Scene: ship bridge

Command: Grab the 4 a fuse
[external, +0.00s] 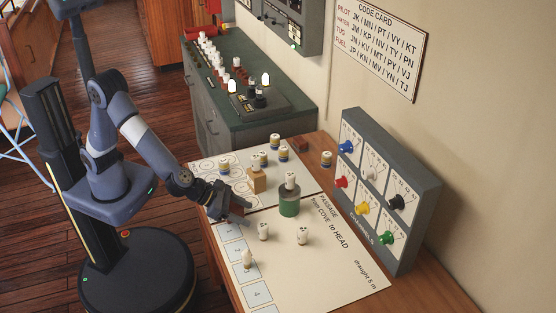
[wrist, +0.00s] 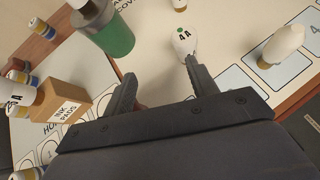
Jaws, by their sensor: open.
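The 4 A fuse (wrist: 184,42) is a white rounded piece with a green dot and a "4 A" mark. It stands on the chart just beyond my fingertips, nearer the right finger in the wrist view. In the external view it appears to be the white piece (external: 263,231) to the right of and below my gripper (external: 244,211). My gripper is open and empty, and its two fingers (wrist: 160,72) point toward the fuse without enclosing it.
A green cylinder (external: 289,205) with a white piece on top stands behind. Other white pieces (external: 302,235) (external: 247,259) stand on the chart. A grey panel with coloured knobs (external: 385,190) borders the right.

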